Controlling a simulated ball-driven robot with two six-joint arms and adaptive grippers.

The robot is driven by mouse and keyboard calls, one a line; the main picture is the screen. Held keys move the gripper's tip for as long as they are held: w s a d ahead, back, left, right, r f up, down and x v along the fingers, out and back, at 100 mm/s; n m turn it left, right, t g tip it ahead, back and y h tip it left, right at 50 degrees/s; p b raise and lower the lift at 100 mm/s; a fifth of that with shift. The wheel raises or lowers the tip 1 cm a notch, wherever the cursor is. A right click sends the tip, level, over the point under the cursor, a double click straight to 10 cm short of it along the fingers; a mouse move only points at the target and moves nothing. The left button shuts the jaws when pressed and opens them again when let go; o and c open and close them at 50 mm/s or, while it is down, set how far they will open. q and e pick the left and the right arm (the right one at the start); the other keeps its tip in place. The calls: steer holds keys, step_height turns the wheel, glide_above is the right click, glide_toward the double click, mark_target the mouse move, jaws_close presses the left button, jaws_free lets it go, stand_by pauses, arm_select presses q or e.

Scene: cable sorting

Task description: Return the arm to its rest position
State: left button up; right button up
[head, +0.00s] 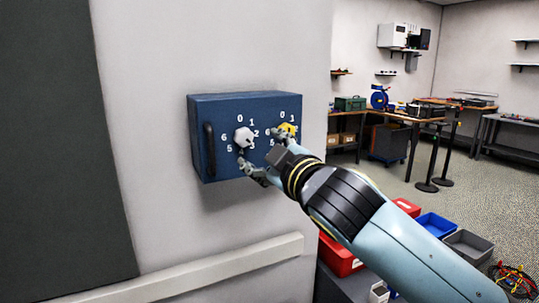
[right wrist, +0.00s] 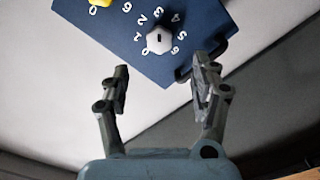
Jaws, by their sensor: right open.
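My right arm (head: 400,240) reaches from the lower right toward a blue wall box (head: 222,165). My right gripper (head: 265,150) is open in front of the box, its fingers spread and nothing between them. The box carries a white knob (head: 243,137) and a yellow knob (head: 289,130), each with numbers around it. In the right wrist view, the white knob (right wrist: 159,40) lies beyond the open fingertips (right wrist: 160,70), with a visible gap. The yellow knob (right wrist: 100,2) is cut off at the top edge. My left gripper is not in view.
A dark handle (head: 209,148) stands out on the box's left side. A pale rail (head: 190,272) runs along the wall below. Red (head: 340,254) and blue bins (head: 436,226) sit below my right arm. Workbenches stand at the back right, with open floor before them.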

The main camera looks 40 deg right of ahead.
steer(key=shift+v, duration=1)
